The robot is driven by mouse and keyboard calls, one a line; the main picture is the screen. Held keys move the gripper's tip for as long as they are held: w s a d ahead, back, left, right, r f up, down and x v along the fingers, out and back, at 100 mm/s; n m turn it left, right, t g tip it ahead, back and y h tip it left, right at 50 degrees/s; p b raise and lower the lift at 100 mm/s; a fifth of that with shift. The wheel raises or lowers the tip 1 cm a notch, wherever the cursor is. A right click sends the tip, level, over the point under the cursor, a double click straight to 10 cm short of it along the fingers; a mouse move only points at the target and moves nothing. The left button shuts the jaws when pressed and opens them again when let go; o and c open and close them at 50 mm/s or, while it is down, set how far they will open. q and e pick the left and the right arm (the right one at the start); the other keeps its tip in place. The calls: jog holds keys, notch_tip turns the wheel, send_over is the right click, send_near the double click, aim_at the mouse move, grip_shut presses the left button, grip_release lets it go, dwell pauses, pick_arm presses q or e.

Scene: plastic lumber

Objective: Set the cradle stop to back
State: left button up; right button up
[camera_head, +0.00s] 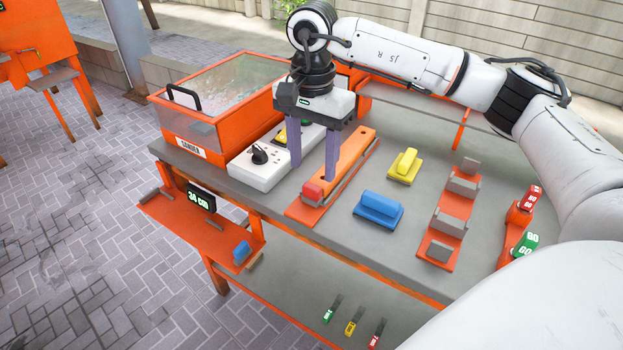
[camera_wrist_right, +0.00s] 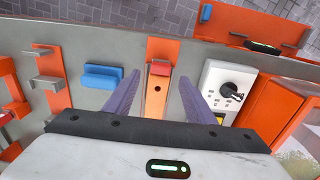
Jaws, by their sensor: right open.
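A long orange cradle (camera_head: 354,150) with a grey side rail lies on the workbench. A small red block (camera_head: 313,190), which looks like the stop, sits at its near end; it also shows in the right wrist view (camera_wrist_right: 160,68). I cannot tell whether it is on a slide. My right gripper (camera_head: 313,172) is open and empty, pointing down, with its two purple fingers apart. In the right wrist view the fingers (camera_wrist_right: 159,80) stand either side of the orange strip, just behind the red block. My left gripper is out of view.
A white panel with a black knob (camera_head: 260,154) and an orange sander box (camera_head: 188,130) stand left. Blue (camera_head: 379,207) and yellow (camera_head: 404,167) blocks and a grey-bracketed rack (camera_head: 449,224) lie right. A front ledge carries a 34 cm display (camera_head: 201,197) and blue piece (camera_head: 241,251).

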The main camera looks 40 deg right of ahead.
aim_at(312, 187)
notch_tip(312, 187, down, 6)
jog(key=shift+r, duration=0.15)
